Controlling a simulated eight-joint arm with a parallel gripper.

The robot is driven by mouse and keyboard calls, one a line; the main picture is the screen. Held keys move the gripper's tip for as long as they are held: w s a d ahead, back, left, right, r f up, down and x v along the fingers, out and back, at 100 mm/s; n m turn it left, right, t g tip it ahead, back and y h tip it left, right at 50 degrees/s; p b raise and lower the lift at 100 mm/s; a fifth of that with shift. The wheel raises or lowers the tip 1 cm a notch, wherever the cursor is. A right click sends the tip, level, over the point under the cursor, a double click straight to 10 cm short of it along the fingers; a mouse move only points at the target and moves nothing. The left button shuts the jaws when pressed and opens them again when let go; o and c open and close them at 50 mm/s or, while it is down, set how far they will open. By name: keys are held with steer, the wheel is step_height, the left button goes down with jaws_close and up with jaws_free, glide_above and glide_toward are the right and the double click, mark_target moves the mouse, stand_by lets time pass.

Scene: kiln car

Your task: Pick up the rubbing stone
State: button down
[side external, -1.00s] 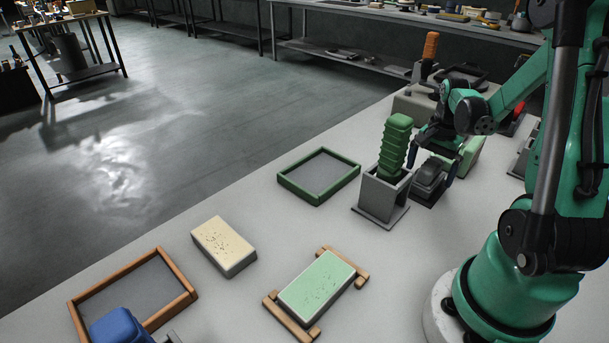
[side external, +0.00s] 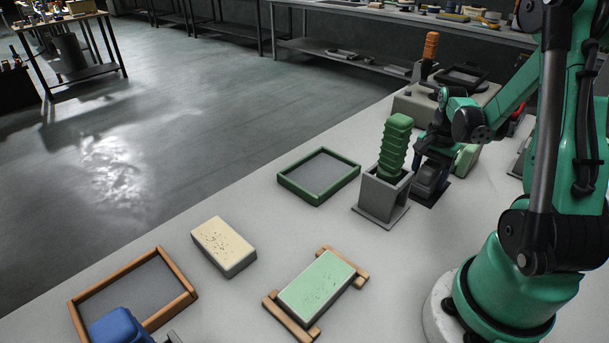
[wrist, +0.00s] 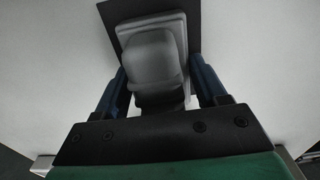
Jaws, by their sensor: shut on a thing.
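The rubbing stone (wrist: 155,52) is a grey block with a rounded grip on top. In the wrist view it sits over a dark flat pad (wrist: 122,14). My gripper (wrist: 160,88) has a blue finger on each side of the stone and is shut on it. In the side view my gripper (side external: 431,178) is low over the pad (side external: 428,198), behind the grey holder, and the fingers mostly hide the stone. I cannot see any gap between stone and pad.
A grey holder (side external: 381,203) with a ribbed green piece (side external: 394,145) stands close to the left of my gripper. A green-framed tray (side external: 319,198), a cream block (side external: 223,242) and a pale green block (side external: 317,282) on wooden rails lie nearer the camera. Bare table separates them.

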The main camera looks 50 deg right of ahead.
mark_target(432, 163)
steer(key=shift+r, duration=0.15)
step_height(432, 163, up, 20)
stand_by(0.5)
